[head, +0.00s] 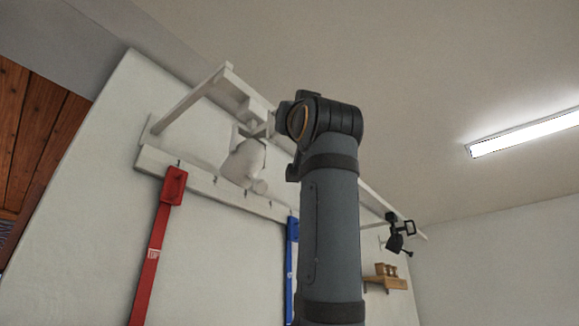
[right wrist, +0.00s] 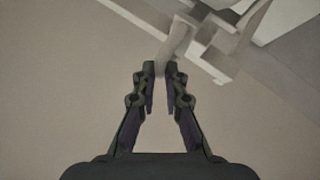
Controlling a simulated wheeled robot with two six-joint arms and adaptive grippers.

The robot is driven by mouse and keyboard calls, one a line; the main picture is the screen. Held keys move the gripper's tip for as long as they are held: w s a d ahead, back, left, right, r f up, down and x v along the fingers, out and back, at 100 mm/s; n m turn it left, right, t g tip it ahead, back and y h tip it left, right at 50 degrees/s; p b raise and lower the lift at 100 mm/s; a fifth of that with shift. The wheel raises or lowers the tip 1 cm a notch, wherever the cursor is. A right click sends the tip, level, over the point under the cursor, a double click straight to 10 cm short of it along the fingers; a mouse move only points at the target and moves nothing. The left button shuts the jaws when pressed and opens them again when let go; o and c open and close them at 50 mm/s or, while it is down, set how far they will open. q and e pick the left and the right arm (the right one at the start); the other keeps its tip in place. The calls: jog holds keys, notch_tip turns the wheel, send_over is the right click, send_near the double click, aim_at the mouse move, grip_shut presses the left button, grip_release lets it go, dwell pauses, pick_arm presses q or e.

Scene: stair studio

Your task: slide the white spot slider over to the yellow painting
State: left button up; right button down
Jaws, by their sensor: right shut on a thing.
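The white spot slider (head: 244,162) hangs from a white rail (head: 212,186) high on the wall in the head view. In the right wrist view, my right gripper (right wrist: 161,73) is shut on a pale stem-like part of the white spot slider (right wrist: 176,42). This part runs up to white block-shaped pieces above. In the head view my arm hides the right gripper's fingers and the rail behind it. My left gripper is in neither view. I see no yellow painting in either view.
A red bar (head: 153,252) and a blue bar (head: 292,262) hang below the rail. A black spot (head: 395,240) sits farther right, above a small wooden shelf (head: 386,282) with pots. A lit ceiling tube (head: 525,132) is at the right.

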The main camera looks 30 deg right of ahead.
jog(key=shift+s+r+y, duration=0.15)
jog(key=shift+s+y, duration=0.05)
jog(key=shift+y, duration=0.1)
jog(key=c, duration=1.7)
grip_release()
jog(key=o, duration=0.3)
jog(key=shift+w+a, duration=0.1)
jog(key=shift+a, duration=0.25)
jog(key=v, duration=1.2)
jog(key=shift+w, duration=0.1)
